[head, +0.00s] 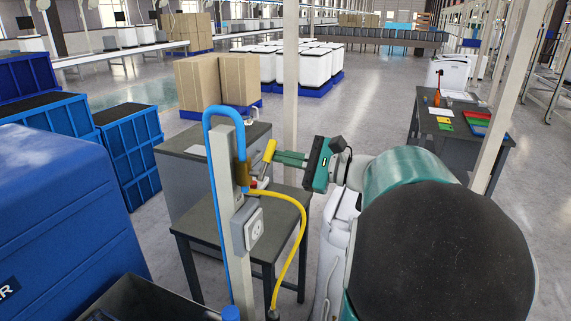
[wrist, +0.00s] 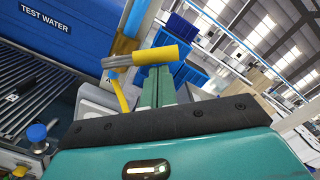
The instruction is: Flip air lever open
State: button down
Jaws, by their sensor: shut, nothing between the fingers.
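The air lever has a yellow handle (head: 269,151) and sits on a brass valve (head: 241,172) on a pale post (head: 228,190). In the head view the handle stands steeply, leaning a little right. The lever crosses the wrist view (wrist: 150,56) just beyond my fingertips. My gripper (head: 279,158) is teal with green fingers and reaches in from the right. Its fingers are shut together and empty, also in the wrist view (wrist: 157,73). Their tips are at or very close to the handle; I cannot tell whether they touch it.
A blue pipe (head: 207,135) loops over the post, and a yellow hose (head: 302,222) hangs from the valve. A socket box (head: 246,227) is fixed low on the post. A dark table (head: 205,225) stands behind. A big blue tank (head: 55,215) fills the left.

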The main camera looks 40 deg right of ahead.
jog(key=n, duration=0.2)
jog(key=a+r+n, duration=0.1)
jog(key=n, duration=0.1)
jog(key=r+n, duration=0.1)
jog(key=shift+s+a+r+n, duration=0.2)
jog(key=shift+s+r+n, duration=0.05)
jog(key=shift+s+n, duration=0.15)
jog(key=n, duration=0.1)
jog(key=a+r+n, duration=0.1)
jog(key=n, duration=0.1)
jog(key=shift+s+a+g, duration=0.15)
jog(key=shift+s+g, duration=0.15)
jog(key=shift+s, duration=0.1)
jog(key=shift+s+a+r, duration=0.1)
jog(key=shift+a, duration=0.05)
